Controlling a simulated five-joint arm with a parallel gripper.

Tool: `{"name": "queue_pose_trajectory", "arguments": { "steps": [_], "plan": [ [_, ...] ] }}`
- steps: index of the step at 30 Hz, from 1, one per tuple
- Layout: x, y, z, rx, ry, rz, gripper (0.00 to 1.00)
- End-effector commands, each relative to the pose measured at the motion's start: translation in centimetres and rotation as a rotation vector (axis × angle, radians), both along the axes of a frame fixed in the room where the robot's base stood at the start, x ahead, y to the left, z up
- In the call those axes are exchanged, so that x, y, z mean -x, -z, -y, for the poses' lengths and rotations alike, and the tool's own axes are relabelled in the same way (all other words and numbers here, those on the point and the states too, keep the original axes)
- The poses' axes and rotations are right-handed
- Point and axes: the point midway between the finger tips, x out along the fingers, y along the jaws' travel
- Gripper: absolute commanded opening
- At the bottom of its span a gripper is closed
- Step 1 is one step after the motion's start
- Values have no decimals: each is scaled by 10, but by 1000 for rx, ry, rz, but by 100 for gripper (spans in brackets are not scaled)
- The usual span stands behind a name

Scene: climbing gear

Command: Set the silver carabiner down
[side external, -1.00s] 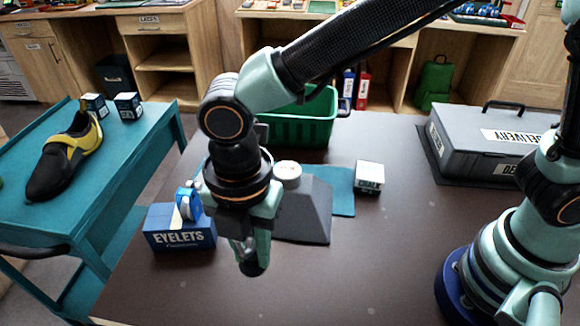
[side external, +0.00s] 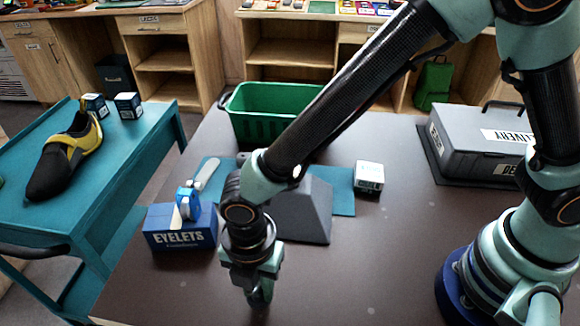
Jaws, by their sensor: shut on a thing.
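My gripper (side external: 258,294) points down low over the front of the dark table, in front of the grey sloped block and right of the eyelets box. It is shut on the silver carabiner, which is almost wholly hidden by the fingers. I cannot tell whether the carabiner touches the table.
A blue eyelets box (side external: 180,237) with a blue item (side external: 189,203) on it stands close left. The grey sloped block (side external: 305,212) is just behind, by a teal mat (side external: 340,198). A white box (side external: 369,177), green basket (side external: 262,125) and grey case (side external: 478,145) stand farther off.

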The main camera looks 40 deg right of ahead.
Motion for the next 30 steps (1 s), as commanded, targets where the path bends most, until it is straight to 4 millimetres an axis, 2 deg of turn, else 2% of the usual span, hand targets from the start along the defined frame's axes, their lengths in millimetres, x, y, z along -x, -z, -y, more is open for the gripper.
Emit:
{"name": "queue_pose_trajectory", "arguments": {
  "steps": [5, 6, 7, 8, 20, 25, 30],
  "plan": [
    [0, 3, 0, 0, 0, 0, 0],
    [0, 2, 0, 0, 0, 0, 40],
    [0, 2, 0, 0, 0, 0, 51],
    [0, 2, 0, 0, 0, 0, 58],
    [0, -3, 0, -1, 0, 1, 58],
    [-1, -26, -1, -4, 0, 3, 58],
    [-1, -63, -1, -6, 0, 4, 58]
  ]
}}
